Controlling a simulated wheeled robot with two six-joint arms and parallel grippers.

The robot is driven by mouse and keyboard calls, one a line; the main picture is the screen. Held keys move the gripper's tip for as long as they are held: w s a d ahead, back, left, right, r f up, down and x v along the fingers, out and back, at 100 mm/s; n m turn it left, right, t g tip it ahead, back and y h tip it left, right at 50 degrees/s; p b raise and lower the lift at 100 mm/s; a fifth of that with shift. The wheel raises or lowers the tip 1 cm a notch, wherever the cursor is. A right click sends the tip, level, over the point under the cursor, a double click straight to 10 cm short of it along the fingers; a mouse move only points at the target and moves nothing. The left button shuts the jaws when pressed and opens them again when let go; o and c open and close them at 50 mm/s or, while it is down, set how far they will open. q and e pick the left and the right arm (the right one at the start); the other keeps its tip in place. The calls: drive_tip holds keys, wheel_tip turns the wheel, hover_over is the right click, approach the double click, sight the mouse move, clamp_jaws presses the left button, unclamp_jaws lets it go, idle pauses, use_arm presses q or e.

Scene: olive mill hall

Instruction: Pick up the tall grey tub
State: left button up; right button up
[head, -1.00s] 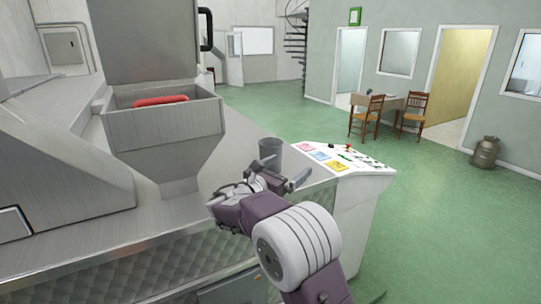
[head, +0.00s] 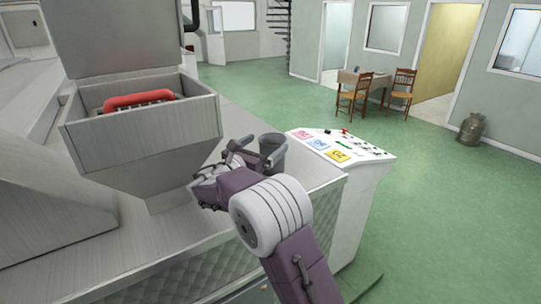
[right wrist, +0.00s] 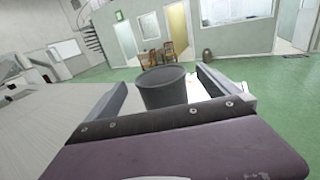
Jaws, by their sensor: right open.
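The tall grey tub (head: 271,146) stands upright on the steel machine top, near its right edge. In the right wrist view the tub (right wrist: 163,92) is centred between the two fingers, with a gap showing on each side. My right gripper (head: 259,152) is open and level, its fingers pointing at the tub. One finger hides part of the tub's lower side in the head view. How deep the tub sits between the fingers I cannot tell exactly. My left gripper is not in view.
A steel hopper (head: 140,135) with a red-handled item (head: 139,100) in it stands left of my right arm. A white control panel (head: 340,147) with coloured labels is just right of the tub. A table, chairs (head: 402,88) and a metal churn (head: 472,128) stand farther off on green floor.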

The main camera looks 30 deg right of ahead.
sight(279, 135)
drive_tip(key=p+x, duration=0.4)
drive_tip(key=x, duration=0.3)
drive_tip(key=shift+w+f, duration=0.1)
drive_tip(key=shift+w, duration=0.1)
drive_tip(key=shift+w+d+f+p, duration=0.15)
drive_tip(key=shift+d+p, duration=0.15)
drive_tip(key=shift+d, duration=0.25)
drive_tip(key=shift+a, duration=0.1)
drive_tip(key=c, duration=2.1)
